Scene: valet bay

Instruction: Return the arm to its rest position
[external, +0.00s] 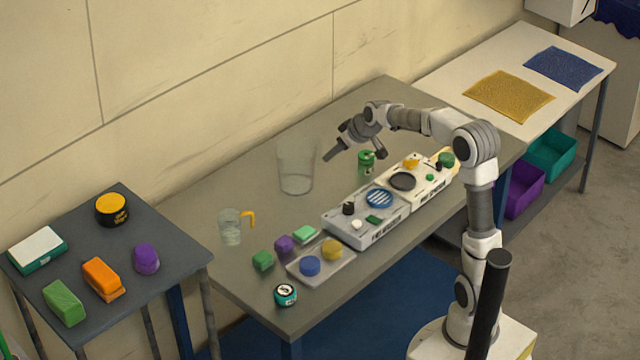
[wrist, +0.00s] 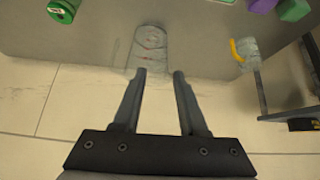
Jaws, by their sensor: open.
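My arm reaches from its base at the lower right over the grey table (external: 235,265), bent at the elbow. My gripper (external: 354,156) is above the table's far part, near the wall, with its jaws apart. In the wrist view my gripper (wrist: 160,74) shows two separated fingers with nothing between them. A clear tall container (external: 296,168) stands to its left; it also shows just beyond the fingertips in the wrist view (wrist: 150,45), apart in height as far as I can tell. A green can (external: 366,162) stands below and close to the gripper.
A clear jug with a yellow handle (external: 230,228) stands at the table's left. Two trays of parts, a grey one (external: 365,235) and a white one (external: 430,190), lie along the front. A small flat tray (external: 320,262) holds blue and yellow pieces. The wall is close behind.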

